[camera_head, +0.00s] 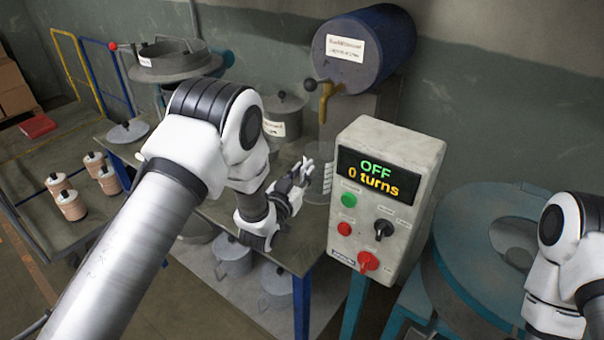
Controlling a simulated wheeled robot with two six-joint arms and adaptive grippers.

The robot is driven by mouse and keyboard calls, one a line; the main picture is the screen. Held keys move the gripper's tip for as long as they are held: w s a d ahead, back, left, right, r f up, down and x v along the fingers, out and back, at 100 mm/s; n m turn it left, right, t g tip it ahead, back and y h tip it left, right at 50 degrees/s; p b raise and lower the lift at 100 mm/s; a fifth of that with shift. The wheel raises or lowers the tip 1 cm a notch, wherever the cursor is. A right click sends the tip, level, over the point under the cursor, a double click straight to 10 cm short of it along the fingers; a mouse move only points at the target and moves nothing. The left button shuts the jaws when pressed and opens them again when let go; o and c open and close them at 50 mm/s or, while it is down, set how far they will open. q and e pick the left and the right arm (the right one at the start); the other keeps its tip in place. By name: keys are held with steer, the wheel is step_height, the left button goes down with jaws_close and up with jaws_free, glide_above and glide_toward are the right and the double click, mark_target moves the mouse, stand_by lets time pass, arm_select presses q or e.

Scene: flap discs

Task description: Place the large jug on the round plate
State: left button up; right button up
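A clear, see-through vessel with white scale marks (328,178), which looks like the large jug, stands on the dark table under the tap. Its outline is faint. My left gripper (302,172) is at its left side, very close to it. Whether the fingers are apart or closed on the jug is too small to tell. I cannot make out the round plate with certainty. A flat grey round piece with a small knob (128,132) lies at the table's left end and looks more like a lid. My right gripper is out of view; only its arm shows at the right edge.
A grey control box (385,200) reading "OFF 0 turns" stands close right of the jug. A blue barrel with a brass tap (365,48) is behind. Lidded pots (284,112) stand behind my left arm. A blue round machine (480,235) fills the right.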

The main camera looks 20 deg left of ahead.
arm_select(q)
steer(key=shift+s+f, duration=0.2)
steer(key=shift+f, duration=0.5)
steer(key=shift+w+d+r+p, duration=0.1)
steer(key=shift+r+p, duration=0.45)
steer(key=shift+p, duration=0.05)
steer(key=s+a, duration=0.2)
steer(key=s, duration=0.9)
steer(key=shift+s+r+p, duration=0.2)
steer(key=shift+p, duration=0.15)
